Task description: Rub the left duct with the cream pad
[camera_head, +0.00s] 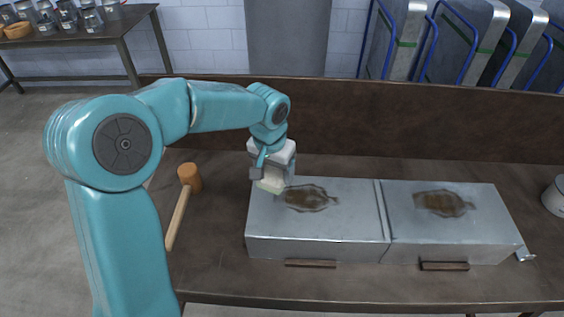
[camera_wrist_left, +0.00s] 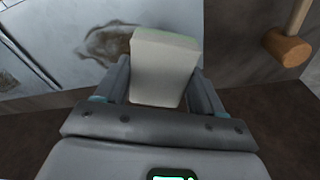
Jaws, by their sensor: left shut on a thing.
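The left duct (camera_head: 318,227) is a grey metal box on the workbench with a brown stain (camera_head: 309,198) on its top. My left gripper (camera_head: 270,178) is shut on the cream pad (camera_head: 271,185) at the far left part of the left duct's top, left of the stain. In the left wrist view the pad (camera_wrist_left: 164,66) sits between the two fingers, and part of the stain (camera_wrist_left: 105,42) shows beside it. I cannot tell whether the pad touches the metal. The right duct (camera_head: 452,230) stands beside the left one and has a similar stain (camera_head: 443,203). My right gripper is not in view.
A wooden mallet (camera_head: 190,178) lies on the workbench (camera_head: 215,270) left of the left duct; it also shows in the left wrist view (camera_wrist_left: 287,47). A light round container (camera_head: 555,196) stands at the right edge. A raised brown back panel (camera_head: 400,125) runs behind the ducts.

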